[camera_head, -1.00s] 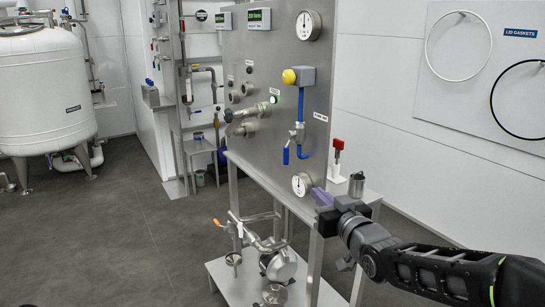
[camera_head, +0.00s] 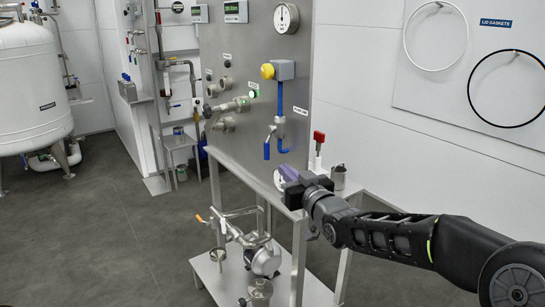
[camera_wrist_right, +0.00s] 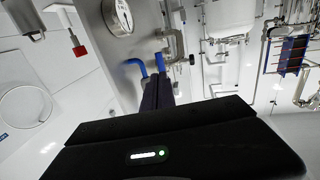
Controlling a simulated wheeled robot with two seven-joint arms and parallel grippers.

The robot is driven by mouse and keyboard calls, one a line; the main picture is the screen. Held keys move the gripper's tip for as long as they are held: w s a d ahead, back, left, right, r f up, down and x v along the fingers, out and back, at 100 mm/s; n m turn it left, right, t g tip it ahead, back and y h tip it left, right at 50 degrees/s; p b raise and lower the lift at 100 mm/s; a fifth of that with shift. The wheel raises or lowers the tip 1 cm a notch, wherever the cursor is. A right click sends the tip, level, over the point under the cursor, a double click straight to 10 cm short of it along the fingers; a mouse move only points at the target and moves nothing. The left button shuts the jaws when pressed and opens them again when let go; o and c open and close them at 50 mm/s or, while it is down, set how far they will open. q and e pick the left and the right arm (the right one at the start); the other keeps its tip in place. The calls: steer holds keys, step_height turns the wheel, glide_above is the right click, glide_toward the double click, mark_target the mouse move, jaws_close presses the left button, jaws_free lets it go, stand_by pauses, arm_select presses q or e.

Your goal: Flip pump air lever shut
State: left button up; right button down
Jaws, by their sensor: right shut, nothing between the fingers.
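The blue lever (camera_head: 267,151) hangs down from the metal valve (camera_head: 277,128) on the blue air pipe (camera_head: 280,98), on the steel panel (camera_head: 235,85). My right gripper (camera_head: 284,176) is shut and empty, below and slightly right of the lever, apart from it in the head view. It covers part of the lower gauge. In the right wrist view the shut fingers (camera_wrist_right: 158,92) point toward the lever (camera_wrist_right: 160,62) and the bent pipe end (camera_wrist_right: 137,65); whether they touch is unclear. My left gripper is not in view.
A red-handled valve (camera_head: 318,142) and a metal cup (camera_head: 338,177) stand right of the panel, close to my right arm. A yellow button (camera_head: 268,71) sits above the lever. A pump (camera_head: 262,260) is on the lower shelf. Floor at left is clear.

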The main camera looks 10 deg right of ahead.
mark_target(268, 154)
steer(key=w, duration=0.3)
steer(key=w+a+p, duration=0.1)
steer(key=w, duration=0.1)
steer(key=w+p, duration=0.1)
steer(key=w, duration=0.2)
steer(key=shift+w+a, duration=0.3)
